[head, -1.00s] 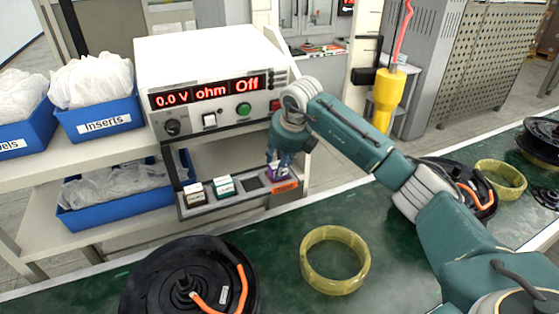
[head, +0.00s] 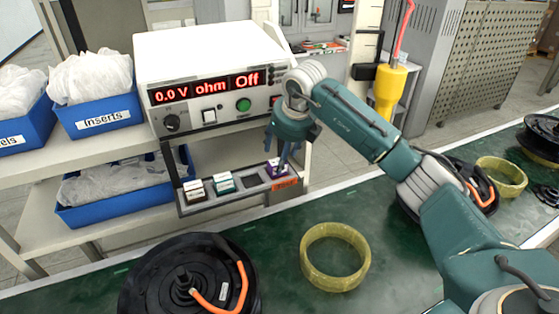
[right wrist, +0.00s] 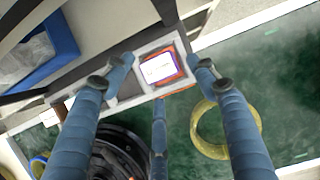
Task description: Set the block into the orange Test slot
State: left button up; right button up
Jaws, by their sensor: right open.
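The purple block (head: 272,168) with a white top label is at the right end of the slotted tray (head: 222,203), by the orange label plate (head: 285,184). In the right wrist view the block (right wrist: 159,67) sits inside the orange-edged slot (right wrist: 177,83), its label facing up. My right gripper (head: 284,152) is just above and beside the block. In the right wrist view its blue fingers (right wrist: 161,72) are spread around the block, with gaps at the sides. My left gripper is out of view.
The meter (head: 210,65) rises behind. A yellow ring (head: 335,257) and a black hub (head: 165,280) lie on the green table.

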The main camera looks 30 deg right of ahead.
jog(key=b+v, duration=0.1)
jog(key=v, duration=0.8)
jog(key=shift+b, duration=0.35)
